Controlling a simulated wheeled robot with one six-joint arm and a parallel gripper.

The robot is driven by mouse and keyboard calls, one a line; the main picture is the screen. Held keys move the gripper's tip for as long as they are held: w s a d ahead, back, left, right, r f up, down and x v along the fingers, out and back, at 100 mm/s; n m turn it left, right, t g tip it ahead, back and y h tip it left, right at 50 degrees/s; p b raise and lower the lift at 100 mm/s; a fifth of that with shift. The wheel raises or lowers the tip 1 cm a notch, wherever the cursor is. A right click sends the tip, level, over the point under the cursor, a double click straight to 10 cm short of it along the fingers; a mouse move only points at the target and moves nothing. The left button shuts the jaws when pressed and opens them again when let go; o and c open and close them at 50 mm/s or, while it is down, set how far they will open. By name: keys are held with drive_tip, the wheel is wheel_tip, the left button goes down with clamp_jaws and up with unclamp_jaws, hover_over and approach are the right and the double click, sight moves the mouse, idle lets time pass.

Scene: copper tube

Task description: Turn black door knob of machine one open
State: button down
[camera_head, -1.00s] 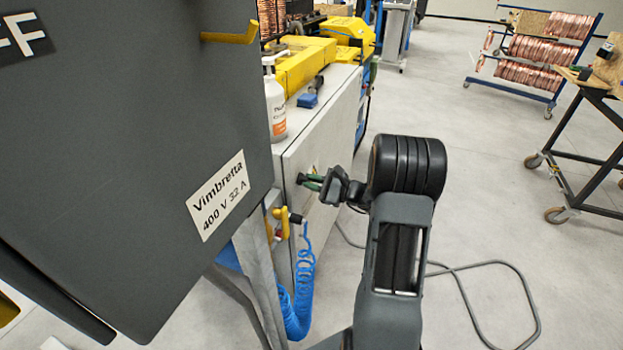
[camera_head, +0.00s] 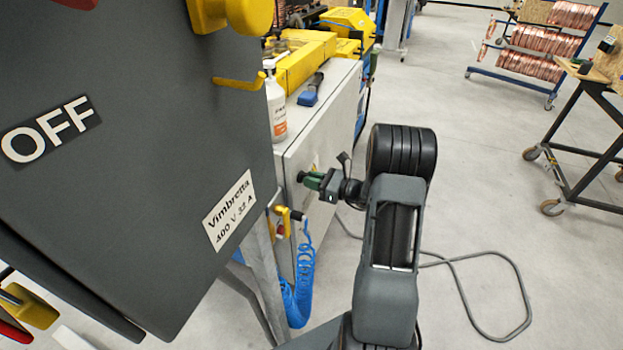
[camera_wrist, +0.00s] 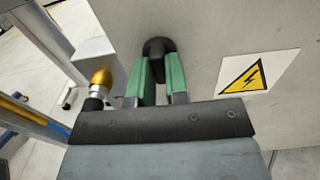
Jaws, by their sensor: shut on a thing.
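The black door knob (camera_wrist: 157,47) sticks out from the pale grey machine door (camera_wrist: 220,30) in the wrist view. My gripper (camera_wrist: 160,75) has green fingers, one on each side of the knob, and is shut on it. In the head view my gripper (camera_head: 312,180) meets the side of the white cabinet (camera_head: 325,135). The knob (camera_head: 301,177) shows there as a small dark end at the door face, partly covered by the fingers.
A yellow and black warning label (camera_wrist: 243,75) is right of the knob. A dark grey electrical box (camera_head: 130,150) fills the left. A blue coiled hose (camera_head: 300,285) hangs below a yellow fitting (camera_head: 283,220). A white bottle (camera_head: 276,108) stands on the cabinet.

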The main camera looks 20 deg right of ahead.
drive_tip(key=shift+f, duration=0.1)
idle(0.3)
drive_tip(key=c, duration=1.1)
unclamp_jaws()
drive_tip(key=shift+s, duration=0.1)
drive_tip(key=b+v, duration=0.2)
drive_tip(key=v, duration=1.1)
drive_tip(key=shift+s+d, duration=0.25)
drive_tip(key=shift+s, duration=0.05)
drive_tip(key=shift+a, duration=0.1)
